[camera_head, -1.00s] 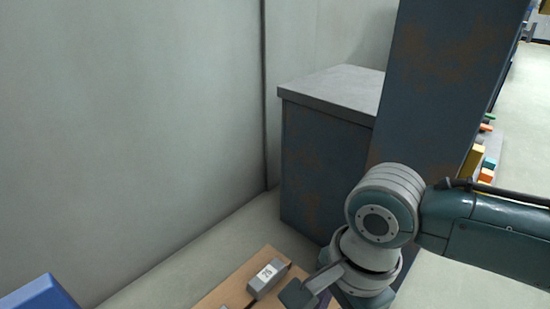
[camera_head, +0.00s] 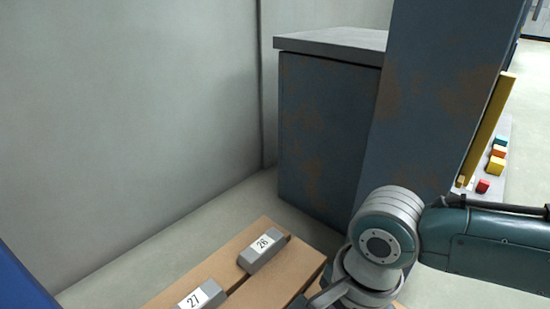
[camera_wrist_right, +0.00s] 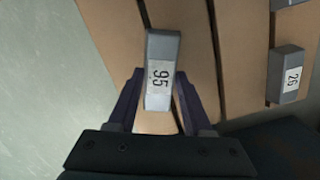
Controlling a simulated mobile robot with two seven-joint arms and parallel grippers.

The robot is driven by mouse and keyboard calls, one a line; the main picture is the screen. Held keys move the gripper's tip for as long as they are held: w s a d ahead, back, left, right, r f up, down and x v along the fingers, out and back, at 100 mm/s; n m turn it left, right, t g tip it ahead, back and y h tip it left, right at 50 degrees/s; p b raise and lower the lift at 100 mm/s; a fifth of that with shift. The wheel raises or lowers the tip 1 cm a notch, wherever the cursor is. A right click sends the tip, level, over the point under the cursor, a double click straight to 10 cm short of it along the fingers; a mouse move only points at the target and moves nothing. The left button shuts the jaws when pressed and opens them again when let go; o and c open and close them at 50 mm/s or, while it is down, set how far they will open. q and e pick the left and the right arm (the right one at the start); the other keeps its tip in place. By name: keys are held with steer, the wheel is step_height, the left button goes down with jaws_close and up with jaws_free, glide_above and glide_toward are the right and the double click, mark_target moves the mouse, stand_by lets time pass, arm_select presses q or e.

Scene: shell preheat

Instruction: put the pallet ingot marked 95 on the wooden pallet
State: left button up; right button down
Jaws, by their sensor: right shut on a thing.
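The grey ingot marked 95 (camera_wrist_right: 161,72) is between the fingers of my right gripper (camera_wrist_right: 158,88) in the right wrist view. The gripper is shut on it. The wooden pallet (camera_wrist_right: 122,45) lies beneath the ingot in that view; I cannot tell whether the two touch. In the head view the pallet (camera_head: 205,258) is at the bottom, and my right wrist is over its right side. The held ingot is hidden there behind my arm or below the frame. My left gripper is not in view.
Ingots marked 26 (camera_head: 263,250) and 27 (camera_head: 202,296) lie on the pallet. A rusty blue cabinet (camera_head: 325,135) and pillar (camera_head: 440,90) stand behind. A pale wall (camera_head: 130,110) is at the left. Colored blocks (camera_head: 496,165) lie at the far right. A blue object (camera_head: 20,285) is at the lower left.

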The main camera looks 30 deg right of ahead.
step_height(320, 180, down, 4)
steer(key=b, duration=0.3)
steer(key=shift+f+b, duration=0.15)
steer(key=shift+b, duration=0.25)
steer(key=shift+c, duration=1.6)
jaws_free()
